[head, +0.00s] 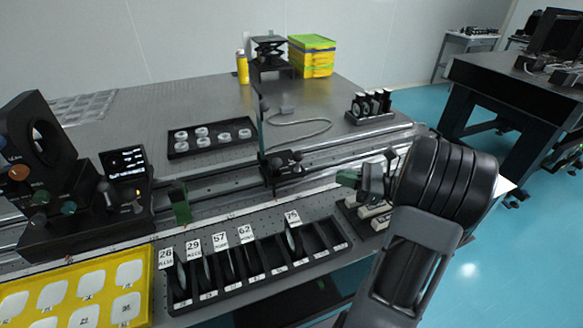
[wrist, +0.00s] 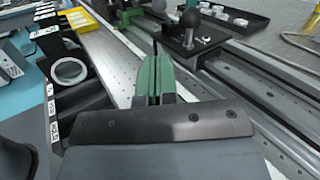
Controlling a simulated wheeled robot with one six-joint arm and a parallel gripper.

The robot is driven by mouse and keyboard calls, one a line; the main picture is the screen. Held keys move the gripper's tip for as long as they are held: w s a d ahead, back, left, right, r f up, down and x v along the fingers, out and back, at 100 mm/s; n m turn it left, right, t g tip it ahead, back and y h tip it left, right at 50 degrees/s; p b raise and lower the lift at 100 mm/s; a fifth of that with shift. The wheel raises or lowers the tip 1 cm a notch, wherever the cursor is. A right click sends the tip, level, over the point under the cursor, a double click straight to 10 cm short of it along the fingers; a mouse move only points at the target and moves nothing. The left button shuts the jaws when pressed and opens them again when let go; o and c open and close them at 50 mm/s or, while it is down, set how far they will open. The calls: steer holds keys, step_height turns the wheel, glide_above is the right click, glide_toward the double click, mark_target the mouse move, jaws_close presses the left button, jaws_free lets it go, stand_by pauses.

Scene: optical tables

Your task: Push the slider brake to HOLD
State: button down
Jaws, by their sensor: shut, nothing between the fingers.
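The black slider (head: 280,171) sits on the long rail in the middle of the table, with a thin upright post and small dark knobs. In the wrist view its black plate (wrist: 205,44) and a round ball knob (wrist: 189,22) are ahead and slightly right of my fingers. My gripper (head: 345,178) is to the right of the slider in the head view, over the rail's front side. Its green fingers (wrist: 154,68) are shut and empty, apart from the slider in the head view. I cannot read any HOLD mark or tell the brake's position.
A rack (head: 258,283) of labelled lens slots lies along the front edge, with a yellow tray (head: 142,305) to its left. A black tray (head: 183,151) of white rings is behind the rail. A black control box (head: 45,240) stands at left.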

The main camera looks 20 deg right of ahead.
mark_target(276, 165)
steer(key=x, duration=1.4)
steer(key=shift+b, duration=0.4)
